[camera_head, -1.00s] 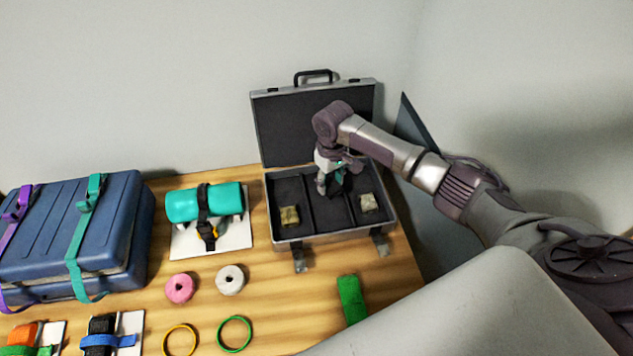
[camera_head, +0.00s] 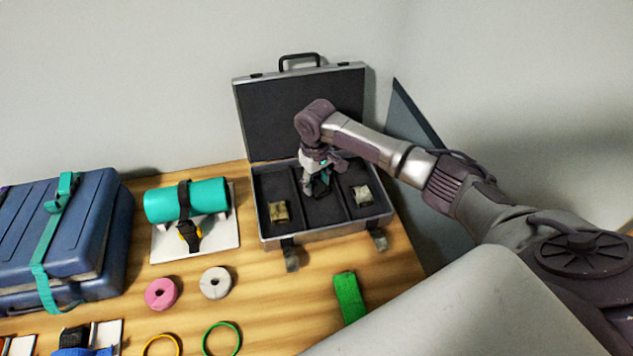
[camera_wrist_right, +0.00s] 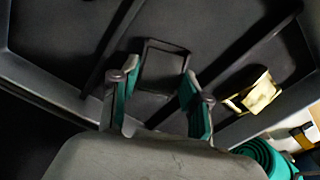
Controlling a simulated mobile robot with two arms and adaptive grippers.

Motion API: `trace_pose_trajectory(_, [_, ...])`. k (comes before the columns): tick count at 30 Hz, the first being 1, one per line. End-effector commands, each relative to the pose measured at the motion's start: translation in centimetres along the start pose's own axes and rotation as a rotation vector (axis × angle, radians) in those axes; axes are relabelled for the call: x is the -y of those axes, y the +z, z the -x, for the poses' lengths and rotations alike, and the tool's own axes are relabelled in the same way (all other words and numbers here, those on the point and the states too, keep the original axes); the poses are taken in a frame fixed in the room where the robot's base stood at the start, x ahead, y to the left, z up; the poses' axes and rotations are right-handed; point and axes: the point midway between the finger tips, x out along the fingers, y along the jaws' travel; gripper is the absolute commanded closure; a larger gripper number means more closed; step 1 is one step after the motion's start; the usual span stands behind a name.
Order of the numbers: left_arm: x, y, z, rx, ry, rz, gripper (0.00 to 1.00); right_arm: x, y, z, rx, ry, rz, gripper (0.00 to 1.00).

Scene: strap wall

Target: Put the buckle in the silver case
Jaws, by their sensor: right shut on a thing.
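The silver case (camera_head: 320,233) stands open at the back right of the table, its lid up against the wall. Two dividers split its dark inside into three compartments. My right gripper (camera_head: 318,186) is inside the case, over the middle compartment. In the right wrist view its teal-padded fingers (camera_wrist_right: 162,98) are apart, with the buckle (camera_wrist_right: 163,66), a dark rectangular frame, between their tips. The gripper is shut on it. I cannot tell whether the buckle touches the case floor. My left gripper is not in view.
Brassy blocks lie in the left (camera_head: 279,211) and right (camera_head: 362,196) compartments. A teal roll (camera_head: 200,200) on a white board and a blue case (camera_head: 60,225) stand to the left. A green block (camera_head: 349,297), tape rolls and rings lie in front.

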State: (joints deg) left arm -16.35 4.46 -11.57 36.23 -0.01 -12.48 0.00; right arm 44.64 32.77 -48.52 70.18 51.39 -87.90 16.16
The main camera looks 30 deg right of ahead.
Motion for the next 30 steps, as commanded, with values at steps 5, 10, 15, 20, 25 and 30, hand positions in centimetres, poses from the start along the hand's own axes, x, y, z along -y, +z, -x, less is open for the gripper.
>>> trace_pose_trajectory(5, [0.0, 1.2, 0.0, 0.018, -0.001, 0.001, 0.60, 0.0, 0.0, -0.2, 0.000, 0.000, 0.000, 0.37])
trace_pose_trajectory(10, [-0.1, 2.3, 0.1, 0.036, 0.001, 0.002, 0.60, 0.0, 0.0, -0.2, 0.000, 0.000, 0.000, 0.29])
trace_pose_trajectory(15, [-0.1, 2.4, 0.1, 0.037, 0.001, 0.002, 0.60, 0.0, 0.0, -0.2, 0.000, 0.000, 0.000, 0.29])
trace_pose_trajectory(20, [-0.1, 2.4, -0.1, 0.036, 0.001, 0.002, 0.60, 0.0, -0.1, 0.9, -0.003, 0.000, 0.000, 0.29])
trace_pose_trajectory(25, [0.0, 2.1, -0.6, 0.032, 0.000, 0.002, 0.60, 0.0, -0.1, 4.1, -0.005, 0.000, 0.001, 0.29])
trace_pose_trajectory(30, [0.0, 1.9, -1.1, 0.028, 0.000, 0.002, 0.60, 0.0, -0.1, 7.9, -0.004, 0.000, 0.001, 0.29])
